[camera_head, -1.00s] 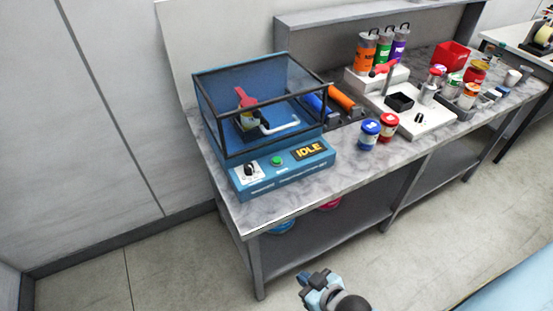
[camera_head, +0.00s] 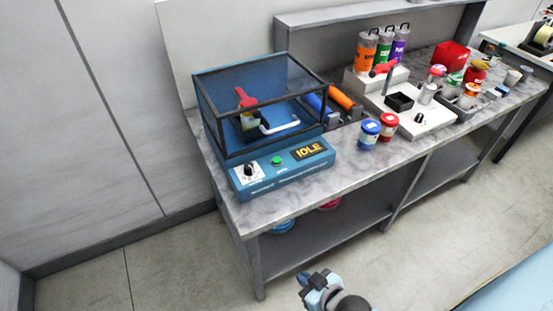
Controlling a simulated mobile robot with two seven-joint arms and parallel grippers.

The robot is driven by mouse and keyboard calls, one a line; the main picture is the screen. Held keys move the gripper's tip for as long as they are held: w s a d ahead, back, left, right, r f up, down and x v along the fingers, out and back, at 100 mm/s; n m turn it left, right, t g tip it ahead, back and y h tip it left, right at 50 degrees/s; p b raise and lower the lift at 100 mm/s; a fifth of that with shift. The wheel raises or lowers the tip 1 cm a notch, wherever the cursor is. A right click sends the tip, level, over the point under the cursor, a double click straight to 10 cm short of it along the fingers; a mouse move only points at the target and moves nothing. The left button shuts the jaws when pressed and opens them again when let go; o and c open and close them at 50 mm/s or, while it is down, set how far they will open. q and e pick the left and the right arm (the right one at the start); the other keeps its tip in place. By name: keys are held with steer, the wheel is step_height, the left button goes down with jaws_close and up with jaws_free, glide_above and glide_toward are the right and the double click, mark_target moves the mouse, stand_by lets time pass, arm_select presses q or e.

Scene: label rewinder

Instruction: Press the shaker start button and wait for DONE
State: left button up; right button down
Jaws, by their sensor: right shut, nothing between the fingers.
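The blue shaker (camera_head: 292,177) stands at the left end of the bench, with a dark-framed clear cover (camera_head: 212,108) over its top. Its front panel has a green start button (camera_head: 277,161), a white dial plate (camera_head: 248,171) and a display (camera_head: 310,150) that reads IDLE in yellow. A red-handled clamp (camera_head: 244,98) shows inside the cover. My right gripper (camera_head: 306,277) is shut and empty, low in front of the bench, well below and apart from the button. My left gripper is out of view.
Blue (camera_head: 368,133) and red (camera_head: 388,126) cans stand right of the shaker on the marble-topped bench (camera_head: 345,170). A white dispenser (camera_head: 425,122), coloured cylinders (camera_head: 383,48) and a red bin (camera_head: 451,56) are farther right. The floor in front is clear.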

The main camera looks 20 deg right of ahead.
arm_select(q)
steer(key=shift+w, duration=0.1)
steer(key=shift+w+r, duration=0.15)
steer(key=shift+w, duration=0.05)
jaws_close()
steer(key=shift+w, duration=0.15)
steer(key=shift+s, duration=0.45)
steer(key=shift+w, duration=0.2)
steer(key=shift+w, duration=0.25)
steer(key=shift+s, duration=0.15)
